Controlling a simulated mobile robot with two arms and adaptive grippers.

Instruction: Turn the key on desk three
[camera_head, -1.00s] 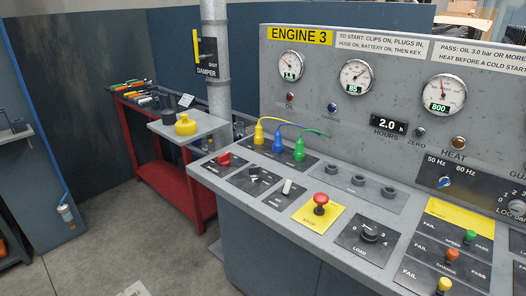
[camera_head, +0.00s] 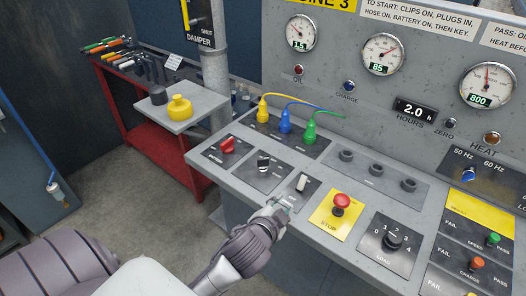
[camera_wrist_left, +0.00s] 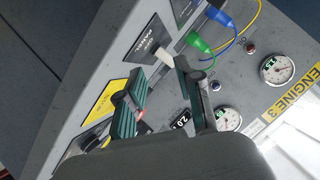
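Desk three (camera_head: 232,182) carries a row of controls under the Engine 3 gauges. A dark switch with a small pale upright piece (camera_head: 263,162) looks like the key, though its label is too small to read. It stands between a red switch (camera_head: 227,146) and a white lever (camera_head: 302,183). My left gripper (camera_head: 280,204) is at the desk's front edge, just below the white lever. In the left wrist view its fingers (camera_wrist_left: 155,85) are apart and empty, with the white lever (camera_wrist_left: 163,57) beyond them. My right gripper is out of view.
A red stop button (camera_head: 341,202) on a yellow plate and a load knob (camera_head: 393,238) lie right of the gripper. Yellow, blue and green plugs (camera_head: 285,122) with cables stand behind. A red tool bench (camera_head: 150,140) is at the left.

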